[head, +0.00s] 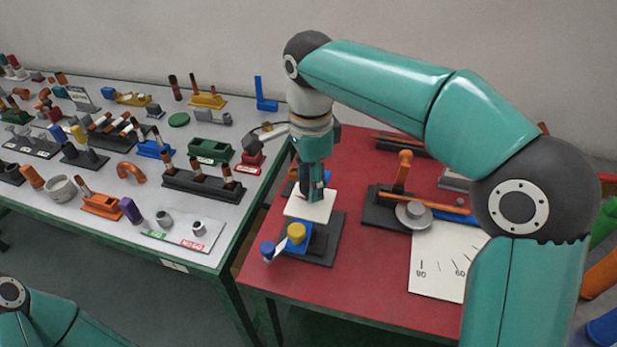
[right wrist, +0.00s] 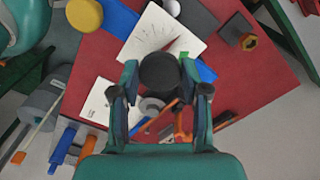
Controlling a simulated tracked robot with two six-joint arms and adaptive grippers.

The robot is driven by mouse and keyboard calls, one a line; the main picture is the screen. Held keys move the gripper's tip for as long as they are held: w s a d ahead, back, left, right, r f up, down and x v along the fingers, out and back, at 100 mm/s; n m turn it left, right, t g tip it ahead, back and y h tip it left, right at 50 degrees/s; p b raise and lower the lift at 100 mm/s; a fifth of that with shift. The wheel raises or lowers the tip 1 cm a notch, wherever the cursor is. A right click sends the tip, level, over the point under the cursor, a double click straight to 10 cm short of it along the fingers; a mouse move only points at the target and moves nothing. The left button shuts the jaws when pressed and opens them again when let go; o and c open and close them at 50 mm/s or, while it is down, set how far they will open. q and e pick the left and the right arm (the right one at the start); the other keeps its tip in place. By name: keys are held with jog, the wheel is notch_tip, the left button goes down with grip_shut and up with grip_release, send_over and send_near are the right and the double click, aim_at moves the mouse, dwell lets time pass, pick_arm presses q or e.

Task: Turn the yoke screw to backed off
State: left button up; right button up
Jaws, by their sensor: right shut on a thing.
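My right gripper (head: 316,196) points down over a small fixture at the left of the red table. In the right wrist view, its two fingers (right wrist: 160,92) are closed on the sides of a dark round knob (right wrist: 160,72), which seems to be the yoke screw. In the head view the fingers hide the knob. A white plate (head: 298,210) lies just under the fingertips. The fixture has a black base (head: 326,252), a blue block and a yellow knob (head: 297,231). How far the screw is turned cannot be seen. My left gripper is out of view.
A grey-topped table (head: 80,205) on the left holds several small parts and holders. On the red table (head: 350,290), right of the fixture, stand an orange post (head: 402,172), a grey disc (head: 413,214) and a white scale card (head: 440,262). The red table's front is clear.

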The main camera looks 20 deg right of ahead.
jog(key=shift+w+r+n, duration=0.1)
jog(key=shift+n, duration=0.2)
jog(key=n+p, duration=0.2)
jog(key=n, duration=0.1)
jog(key=shift+d+r, duration=0.1)
jog(key=shift+r, duration=0.05)
jog(key=n+p, duration=0.3)
jog(key=n, duration=0.2)
jog(key=n+p, duration=0.1)
jog(key=n, duration=0.5)
jog(key=shift+w+p, duration=0.1)
jog(key=shift+p, duration=0.3)
jog(key=n+p, duration=0.1)
jog(key=n, duration=0.3)
jog(key=shift+n, duration=0.4)
jog(key=o, duration=1.1)
jog(key=shift+o, duration=0.2)
jog(key=shift+f, duration=0.2)
